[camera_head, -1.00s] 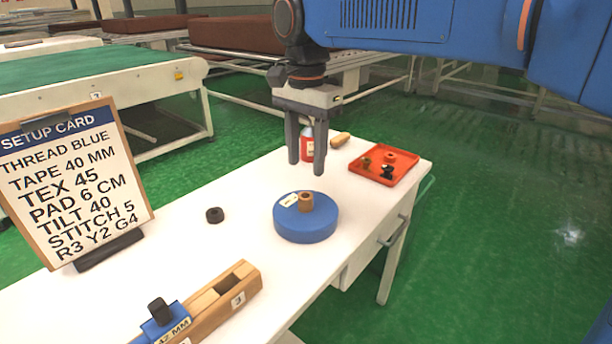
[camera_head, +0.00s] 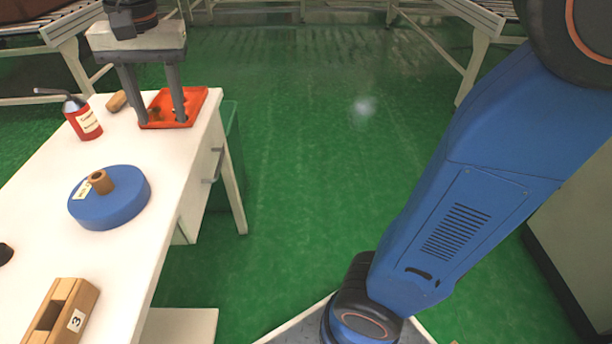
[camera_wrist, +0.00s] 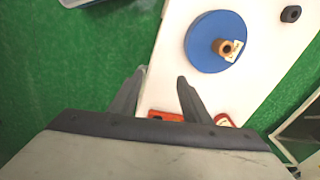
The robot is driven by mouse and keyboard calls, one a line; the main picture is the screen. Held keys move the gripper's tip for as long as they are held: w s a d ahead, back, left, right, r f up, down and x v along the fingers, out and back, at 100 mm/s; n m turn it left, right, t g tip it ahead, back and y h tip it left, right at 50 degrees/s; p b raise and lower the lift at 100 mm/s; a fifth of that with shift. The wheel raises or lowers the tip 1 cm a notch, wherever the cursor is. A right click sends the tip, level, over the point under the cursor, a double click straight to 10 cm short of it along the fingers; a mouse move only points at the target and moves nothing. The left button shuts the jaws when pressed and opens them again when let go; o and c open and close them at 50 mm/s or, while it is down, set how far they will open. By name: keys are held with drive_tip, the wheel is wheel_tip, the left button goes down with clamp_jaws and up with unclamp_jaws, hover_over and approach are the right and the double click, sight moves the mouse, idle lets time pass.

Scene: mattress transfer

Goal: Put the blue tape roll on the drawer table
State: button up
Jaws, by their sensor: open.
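The blue tape roll (camera_head: 118,208), a thick blue disc with a brown core and a pale label on top, lies flat on the white table with a drawer (camera_head: 165,215). It also shows in the wrist view (camera_wrist: 205,48). My gripper (camera_head: 160,122) is open and empty, fingers pointing down. In the head view it appears in front of the red tray, beyond the roll. In the wrist view my gripper (camera_wrist: 161,76) has its fingers apart at the table's edge, with the roll clear of them. The exact height above the table cannot be told.
The red tray (camera_head: 203,98) with small parts sits at the table's far corner. A red bottle (camera_head: 82,118) and a wooden-looking piece (camera_head: 117,101) stand nearby. A wooden block marked 3 (camera_head: 82,298) lies in front. Green floor (camera_head: 300,180) is open to the right.

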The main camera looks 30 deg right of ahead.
drive_tip(key=s+d+f+n+t, duration=0.1)
drive_tip(key=s+d+f+n, duration=0.1)
drive_tip(key=s+d+f, duration=0.6)
drive_tip(key=s+d+f+n+t, duration=0.2)
drive_tip(key=s+d+f, duration=0.6)
drive_tip(key=d, duration=0.7)
drive_tip(key=shift+d+f+t+h, duration=0.3)
drive_tip(key=shift+d+f+h, duration=0.1)
drive_tip(key=shift+f, duration=0.2)
